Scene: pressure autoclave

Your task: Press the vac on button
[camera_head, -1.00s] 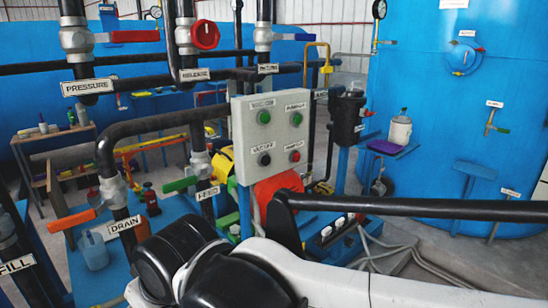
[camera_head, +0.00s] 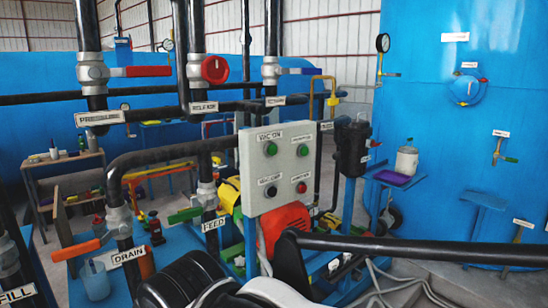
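The vac on button (camera_head: 271,149) is a green round button at the upper left of a light grey control panel (camera_head: 286,213), under a "VAC ON" label (camera_head: 269,135). Beside it on the right is another green button (camera_head: 303,150) whose label I cannot read. Below are a black button (camera_head: 270,191) under a blurred label, and a red button (camera_head: 302,187). All four faces are uncovered. Black and white links of my arm fill the bottom edge below the panel. My gripper is not in view, and nothing touches the panel front.
Black pipes with valves stand left of and behind the panel. The feed valve's green handle (camera_head: 186,215) and the drain valve's orange handle (camera_head: 83,245) stick out at left. A red motor-like part (camera_head: 288,226) sits under the panel. A large blue tank (camera_head: 430,120) stands at right.

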